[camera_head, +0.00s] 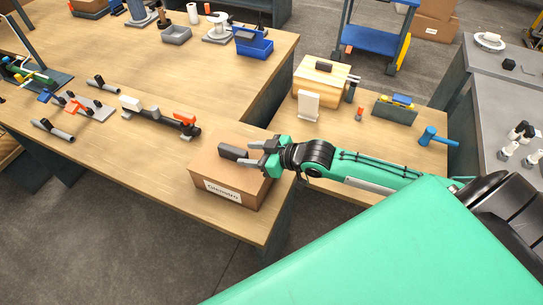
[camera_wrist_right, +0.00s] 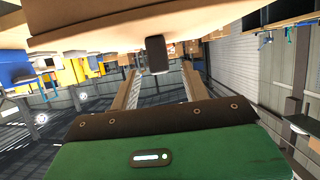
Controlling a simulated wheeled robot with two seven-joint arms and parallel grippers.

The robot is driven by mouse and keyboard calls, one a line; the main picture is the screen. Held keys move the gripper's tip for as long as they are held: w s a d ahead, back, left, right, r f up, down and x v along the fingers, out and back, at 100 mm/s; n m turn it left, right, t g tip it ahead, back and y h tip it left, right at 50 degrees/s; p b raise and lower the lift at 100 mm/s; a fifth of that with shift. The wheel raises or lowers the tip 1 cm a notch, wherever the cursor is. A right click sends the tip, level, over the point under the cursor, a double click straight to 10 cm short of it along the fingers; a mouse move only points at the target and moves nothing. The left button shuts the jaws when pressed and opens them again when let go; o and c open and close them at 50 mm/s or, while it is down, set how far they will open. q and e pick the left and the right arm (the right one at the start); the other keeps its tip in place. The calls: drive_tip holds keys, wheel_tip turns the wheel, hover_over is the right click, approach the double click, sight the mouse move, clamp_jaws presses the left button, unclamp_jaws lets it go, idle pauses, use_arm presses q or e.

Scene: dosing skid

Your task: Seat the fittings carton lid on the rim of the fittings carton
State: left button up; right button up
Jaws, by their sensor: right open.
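The brown cardboard fittings carton (camera_head: 232,192) stands at the right front corner of the wooden bench, with a white label on its front. Its lid (camera_head: 211,165) lies over the carton top and carries a dark block handle (camera_head: 233,152). I cannot tell whether the lid is fully down on the rim. My right gripper (camera_head: 252,157) is open, its fingers reaching in from the right at the handle. In the right wrist view the handle (camera_wrist_right: 156,55) shows between the two fingers (camera_wrist_right: 158,88), under the pale lid surface (camera_wrist_right: 100,25). My left gripper is not in view.
A wooden box (camera_head: 320,78) with a dark handle and a white card stand on the side table behind my right arm. A pipe tool (camera_head: 160,115) lies left of the carton.

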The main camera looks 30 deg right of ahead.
drive_tip(key=b+v, duration=0.1)
drive_tip(key=v, duration=0.6)
drive_tip(key=shift+d, duration=0.1)
idle(0.5)
